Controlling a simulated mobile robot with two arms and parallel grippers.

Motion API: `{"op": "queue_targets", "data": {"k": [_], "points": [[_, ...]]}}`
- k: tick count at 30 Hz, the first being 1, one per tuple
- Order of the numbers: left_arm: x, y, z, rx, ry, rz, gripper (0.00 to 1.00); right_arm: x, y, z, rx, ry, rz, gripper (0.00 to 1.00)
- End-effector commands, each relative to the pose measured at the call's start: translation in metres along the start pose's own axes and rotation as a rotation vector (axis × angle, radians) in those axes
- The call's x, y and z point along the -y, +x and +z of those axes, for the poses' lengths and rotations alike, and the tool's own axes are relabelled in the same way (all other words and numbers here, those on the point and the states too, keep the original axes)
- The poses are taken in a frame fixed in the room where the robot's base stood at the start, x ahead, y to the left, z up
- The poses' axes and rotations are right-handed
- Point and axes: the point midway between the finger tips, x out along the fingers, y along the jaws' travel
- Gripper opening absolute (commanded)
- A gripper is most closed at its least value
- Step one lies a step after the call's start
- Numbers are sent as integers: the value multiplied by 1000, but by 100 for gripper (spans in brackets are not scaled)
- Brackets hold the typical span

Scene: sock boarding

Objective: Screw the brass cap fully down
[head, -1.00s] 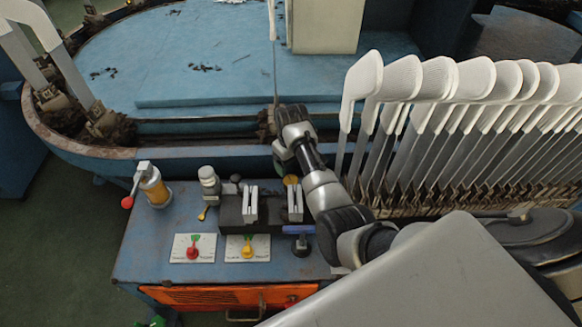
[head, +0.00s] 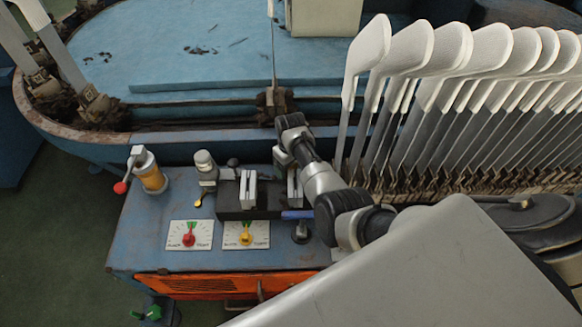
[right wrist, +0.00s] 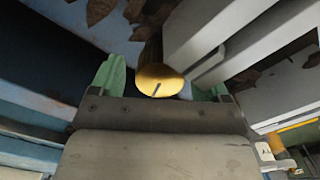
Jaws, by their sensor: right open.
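The round brass cap (right wrist: 158,82), with a dark slot in its top, shows in the right wrist view. It is between the two green fingers of my right gripper (right wrist: 164,74). The fingers are apart, with the cap nearer the left one, and I see no grip on it. There my wrist hides the cap. How far down the cap is screwed cannot be told. My left gripper is not in view.
Pale upright plates (head: 248,190) stand on a black block close to my right gripper. A row of white sock forms (head: 430,60) stands close on the right. An amber jar with a red-knobbed lever (head: 151,180) and two dial plates (head: 190,235) are on the bench (head: 150,215).

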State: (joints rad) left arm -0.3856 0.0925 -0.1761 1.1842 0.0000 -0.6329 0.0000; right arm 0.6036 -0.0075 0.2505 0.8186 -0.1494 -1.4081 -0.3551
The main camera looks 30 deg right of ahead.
Motion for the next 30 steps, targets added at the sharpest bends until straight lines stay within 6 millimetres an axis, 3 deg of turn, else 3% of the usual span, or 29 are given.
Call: {"op": "queue_targets", "data": {"k": [11,21,30], "points": [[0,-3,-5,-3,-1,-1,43,0,3,0,-1,0,0,77],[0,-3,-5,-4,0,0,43,0,3,0,0,0,0,28],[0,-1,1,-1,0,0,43,0,2,0,1,41,0,28]]}}
